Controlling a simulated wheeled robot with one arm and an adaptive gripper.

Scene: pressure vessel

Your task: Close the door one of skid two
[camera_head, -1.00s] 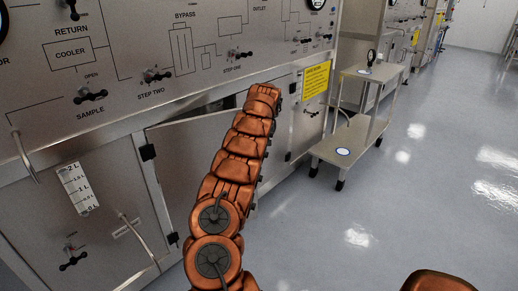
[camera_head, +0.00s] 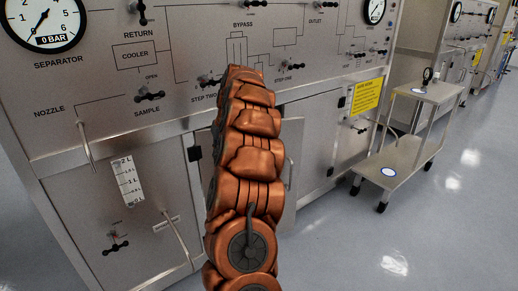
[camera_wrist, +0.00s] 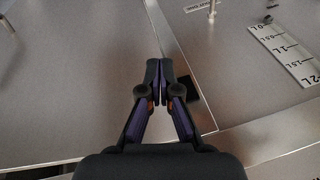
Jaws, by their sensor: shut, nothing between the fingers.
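A grey metal cabinet door (camera_head: 204,165) sits in the lower front of the skid, mostly hidden behind my arm. Its black hinge (camera_head: 194,153) is on the left and a pale handle (camera_head: 290,174) shows right of my arm. In the wrist view, which looks inverted, the door panel (camera_wrist: 85,75) lies left of the seam and black hinge (camera_wrist: 190,88). My gripper (camera_wrist: 160,62) is shut and empty, in front of the panel near the hinge side. Contact cannot be told. My arm hides it in the head view.
The skid front (camera_head: 100,95) carries gauges, valve knobs and a bent pipe handle (camera_head: 87,145). A level scale (camera_head: 127,181) is on the left panel. A metal trolley (camera_head: 400,160) stands to the right. The floor (camera_head: 350,245) is clear in front.

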